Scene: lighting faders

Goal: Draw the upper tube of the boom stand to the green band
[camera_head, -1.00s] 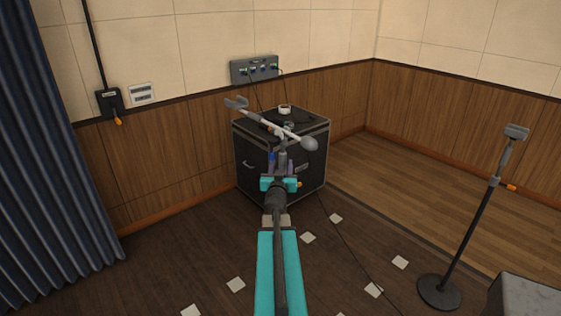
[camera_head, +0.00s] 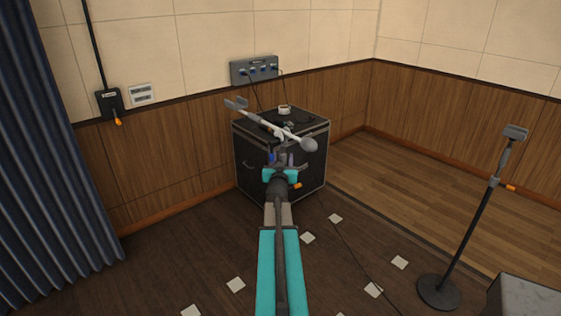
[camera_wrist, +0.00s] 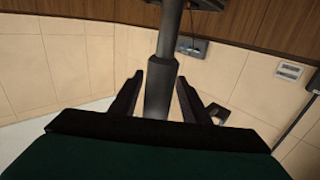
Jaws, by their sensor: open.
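The boom stand's pale cross boom (camera_head: 262,122) tilts down to the right in the head view, ending in a grey rounded weight (camera_head: 308,145). Its upright is mostly hidden behind my arm. My gripper (camera_head: 281,158) is at the upright below the boom, with its jaws open. In the wrist view, the stand's grey tube (camera_wrist: 170,35) runs down to a wider dark section (camera_wrist: 158,95) between my two dark fingers (camera_wrist: 158,98), with a gap showing on both sides. I cannot make out a green band in either view.
A black case (camera_head: 310,165) stands behind the boom stand, with a tape roll (camera_head: 285,110) on top. A second stand (camera_head: 470,235) is at right, near a grey box (camera_head: 525,297). A blue curtain (camera_head: 50,150) hangs at left. Cables cross the floor.

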